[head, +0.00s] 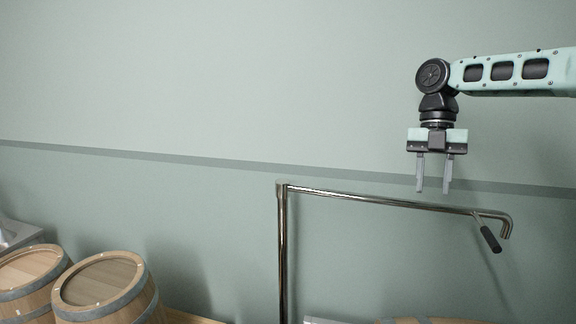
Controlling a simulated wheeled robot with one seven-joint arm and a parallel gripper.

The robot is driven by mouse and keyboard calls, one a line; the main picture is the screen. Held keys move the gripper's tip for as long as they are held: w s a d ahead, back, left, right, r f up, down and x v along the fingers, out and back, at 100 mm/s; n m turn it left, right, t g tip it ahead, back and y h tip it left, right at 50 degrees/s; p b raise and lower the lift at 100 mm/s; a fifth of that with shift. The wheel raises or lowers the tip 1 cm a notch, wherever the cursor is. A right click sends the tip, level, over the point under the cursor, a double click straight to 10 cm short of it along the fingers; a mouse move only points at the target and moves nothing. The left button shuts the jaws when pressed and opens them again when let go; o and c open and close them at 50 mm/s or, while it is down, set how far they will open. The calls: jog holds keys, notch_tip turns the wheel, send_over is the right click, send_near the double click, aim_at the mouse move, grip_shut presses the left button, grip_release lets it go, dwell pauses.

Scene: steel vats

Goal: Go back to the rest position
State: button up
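My gripper (433,190) hangs pointing down in the upper right of the head view, at the end of my pale green arm. Its two grey fingers are apart with nothing between them, so it is open and empty. In the picture it is just above the horizontal part of a metal pipe; how far apart they are in depth I cannot tell.
The shiny metal pipe (282,250) rises at centre and runs right to a bent end with a dark handle (490,239). Wooden barrels (103,283) (30,268) stand at lower left. A grey metal surface (16,238) shows at the left edge. The green wall behind is bare.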

jog(key=s+a+f+m+h+b, duration=0.2)
jog(key=s+a+f+m+b, duration=0.5)
jog(key=s+a+f, duration=0.85)
jog(key=s+a+f+m+t+y+b, duration=0.1)
jog(key=s+f+m+t+b, duration=0.2)
jog(key=s+f+m+b, duration=0.5)
jog(key=s+f+m, duration=0.4)
jog(key=s+m, duration=0.3)
jog(key=shift+s+a+f+t+y+b, duration=0.25)
jog(key=shift+a+f+t+y+b, duration=0.05)
jog(key=shift+a+t+b, duration=0.1)
